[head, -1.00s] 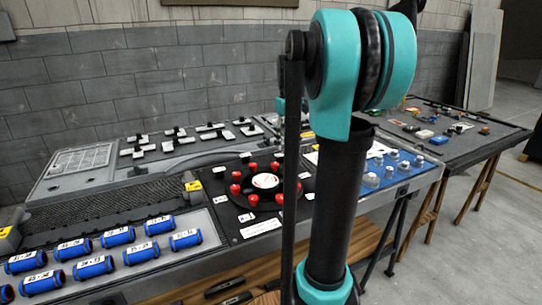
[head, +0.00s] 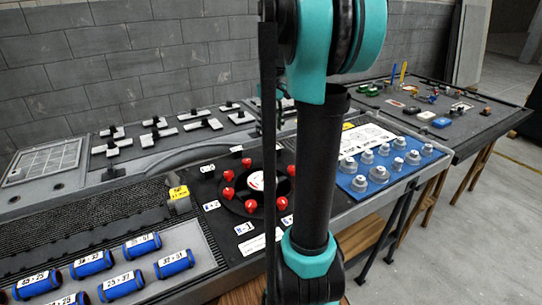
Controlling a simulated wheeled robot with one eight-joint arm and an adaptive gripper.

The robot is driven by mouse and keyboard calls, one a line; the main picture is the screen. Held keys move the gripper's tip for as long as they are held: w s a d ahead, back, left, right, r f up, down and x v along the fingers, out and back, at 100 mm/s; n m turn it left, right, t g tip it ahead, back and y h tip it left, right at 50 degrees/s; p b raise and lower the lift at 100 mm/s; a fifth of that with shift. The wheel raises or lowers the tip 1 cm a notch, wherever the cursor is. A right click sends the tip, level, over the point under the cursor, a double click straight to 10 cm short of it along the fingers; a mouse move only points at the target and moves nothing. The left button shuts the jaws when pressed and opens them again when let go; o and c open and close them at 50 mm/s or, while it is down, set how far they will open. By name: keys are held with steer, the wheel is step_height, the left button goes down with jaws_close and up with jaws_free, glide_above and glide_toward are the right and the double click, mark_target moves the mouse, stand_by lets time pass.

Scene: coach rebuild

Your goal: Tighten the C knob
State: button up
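Several red knobs (head: 228,192) stand in a ring around a white round label (head: 256,180) on a black panel, partly behind my arm. Several grey metallic knobs (head: 347,165) stand on a blue board (head: 382,186) to the right of my arm. Small white labels lie near the red knobs, but their letters are too small to read, so I cannot tell which knob is C. My black and teal arm crosses the middle of the head view. My gripper is out of view below the frame.
Blue labelled cylinders (head: 141,246) lie on a grey tray at the lower left. A yellow tag block (head: 179,197) stands left of the red knobs. Black and white handled pieces (head: 155,134) lie at the back. A second table (head: 465,137) with small parts is at the right, with open floor in front.

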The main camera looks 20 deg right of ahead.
mark_target(272, 158)
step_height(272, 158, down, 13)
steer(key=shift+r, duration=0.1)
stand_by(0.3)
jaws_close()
